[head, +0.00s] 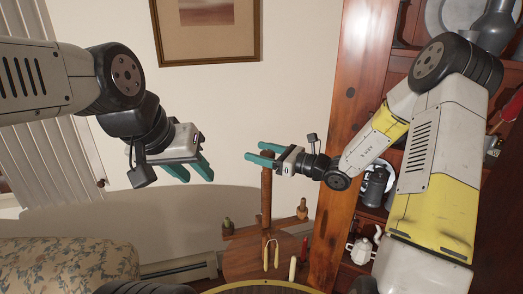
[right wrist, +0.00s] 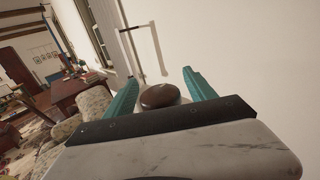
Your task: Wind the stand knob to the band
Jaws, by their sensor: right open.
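A wooden post (head: 266,195), which looks like the stand, rises from a small brown table in the head view. Its top is hidden behind my right gripper (head: 255,151). My right gripper is open, with its teal fingers pointing left at the post's top. In the right wrist view, a round brown knob (right wrist: 160,95) shows between the two open fingers, partly hidden by the gripper's body; I cannot tell whether they touch it. My left gripper (head: 197,178) is open and empty, to the left of the post and clear of it. I cannot make out a band.
The small table (head: 240,262) also holds candles (head: 292,268) and small wooden pieces (head: 302,209). A wooden shelf unit (head: 345,130) with pewter ware stands at the right. A flowered sofa (head: 65,262) is at lower left. The wall between my grippers is clear.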

